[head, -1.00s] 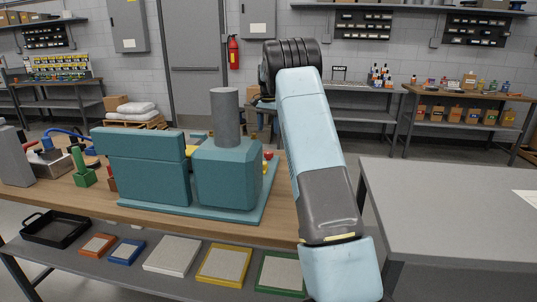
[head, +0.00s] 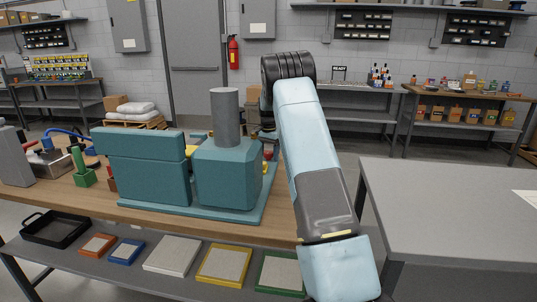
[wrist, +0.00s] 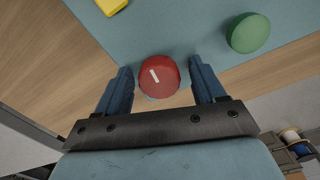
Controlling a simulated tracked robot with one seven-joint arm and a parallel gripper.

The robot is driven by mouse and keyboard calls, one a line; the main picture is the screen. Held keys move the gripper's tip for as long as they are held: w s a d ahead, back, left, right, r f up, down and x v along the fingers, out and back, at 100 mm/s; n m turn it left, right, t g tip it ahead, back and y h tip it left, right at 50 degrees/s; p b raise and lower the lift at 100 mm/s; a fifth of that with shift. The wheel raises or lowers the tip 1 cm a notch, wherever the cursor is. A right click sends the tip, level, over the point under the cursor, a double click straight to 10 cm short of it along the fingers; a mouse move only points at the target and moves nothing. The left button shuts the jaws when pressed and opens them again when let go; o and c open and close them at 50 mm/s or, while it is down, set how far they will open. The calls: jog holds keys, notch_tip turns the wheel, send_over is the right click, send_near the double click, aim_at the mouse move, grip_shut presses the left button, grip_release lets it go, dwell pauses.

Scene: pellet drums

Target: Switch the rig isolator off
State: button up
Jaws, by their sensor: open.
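In the wrist view a round red knob (wrist: 160,77) with a white bar mark lies between the fingers of my gripper (wrist: 160,88). The fingers are open, one on each side of the knob, with gaps showing. The white mark is tilted, its top leaning left. The knob sits at the edge of a teal base plate (wrist: 190,30), which also shows in the head view (head: 262,203) under the teal rig (head: 228,172). Only a little red shows beside the arm.
A green round button (wrist: 248,33) and a yellow part (wrist: 111,5) are near the knob on the plate. A tall grey cylinder (head: 225,118) rises from the rig. A grey table (head: 450,205) stands at the right. Coloured trays lie on the shelf below.

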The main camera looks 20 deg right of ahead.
aim_at(268, 152)
jog(key=c, duration=1.1)
jog(key=shift+o, duration=0.2)
jog(key=shift+n, duration=0.8)
jog(key=o, duration=1.1)
jog(key=shift+c, duration=0.2)
notch_tip(268, 152, up, 14)
jog(key=shift+f, duration=0.15)
